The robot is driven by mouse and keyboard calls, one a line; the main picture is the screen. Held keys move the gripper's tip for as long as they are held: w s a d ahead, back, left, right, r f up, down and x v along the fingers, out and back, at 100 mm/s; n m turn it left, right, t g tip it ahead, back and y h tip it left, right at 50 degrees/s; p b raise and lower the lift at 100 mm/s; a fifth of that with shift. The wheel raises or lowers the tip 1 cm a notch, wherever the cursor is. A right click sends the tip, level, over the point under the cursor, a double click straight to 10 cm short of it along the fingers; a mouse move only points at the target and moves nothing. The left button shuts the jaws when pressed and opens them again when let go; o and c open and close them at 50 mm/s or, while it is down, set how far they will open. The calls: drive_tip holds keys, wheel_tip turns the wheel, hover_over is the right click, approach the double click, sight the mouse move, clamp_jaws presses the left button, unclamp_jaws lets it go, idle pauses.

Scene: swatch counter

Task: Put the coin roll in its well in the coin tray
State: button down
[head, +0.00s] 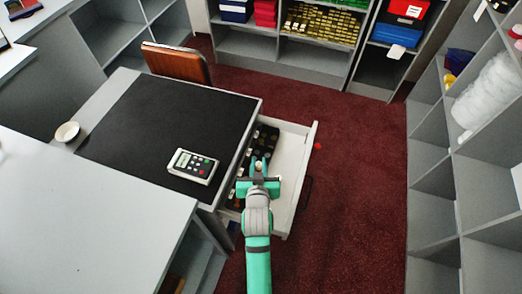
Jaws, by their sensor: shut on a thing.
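The coin tray (265,133) is a black tray with wells, lying in the open drawer (300,160) of the counter. Several small dark and coloured pieces show in it, too small to tell apart. My gripper (259,167) is over the tray, pointing away from me. It is shut on a small pale thing, which looks like the coin roll (259,163). The gripper and arm hide the middle of the tray. I cannot tell whether the roll touches a well.
A card terminal (193,166) lies on the black mat (150,120), left of the drawer. A small white dish (67,131) is at the mat's left edge. A brown chair back (177,62) is behind. Shelves line the back and right.

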drive_tip(key=f+x, duration=0.1)
drive_tip(key=x, duration=0.4)
drive_tip(key=s+x, duration=0.1)
drive_tip(key=x, duration=0.4)
drive_tip(key=f+x, duration=0.1)
drive_tip(key=x, duration=0.4)
drive_tip(key=shift+d+f, duration=0.25)
drive_tip(key=shift+f, duration=1.65)
drive_tip(key=c, duration=2)
unclamp_jaws()
drive_tip(key=shift+f, duration=0.15)
drive_tip(key=shift+o, duration=0.5)
